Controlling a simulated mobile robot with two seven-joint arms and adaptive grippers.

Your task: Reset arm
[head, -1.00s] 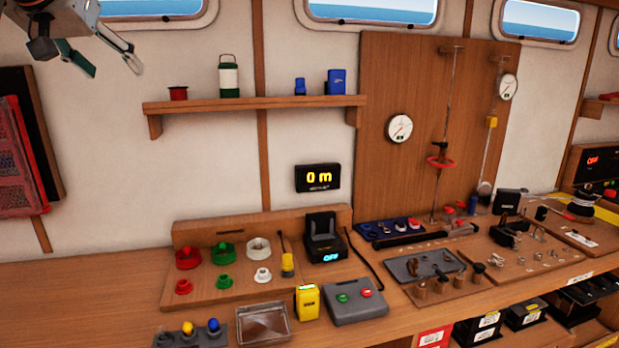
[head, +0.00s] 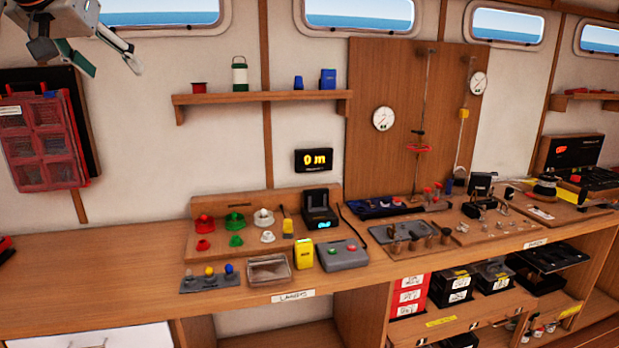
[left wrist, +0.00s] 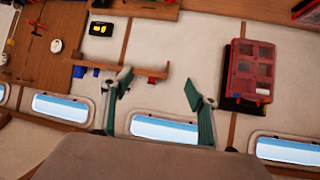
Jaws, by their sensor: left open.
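My left gripper (head: 108,62) is raised at the top left of the head view, in front of the wall and window and well above the bench. It is open and empty, with its green-tipped fingers apart. In the left wrist view the two fingers (left wrist: 158,98) stand wide apart with only wall, shelf and window behind them. That view is turned upside down. My right gripper is in neither view.
The wooden bench (head: 130,265) holds coloured reels, a yellow box (head: 304,254), a grey button box (head: 342,255) and a clear tray (head: 270,268). A shelf (head: 262,99) and a red mesh organiser (head: 44,141) are on the wall. The bench's left part is mostly clear.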

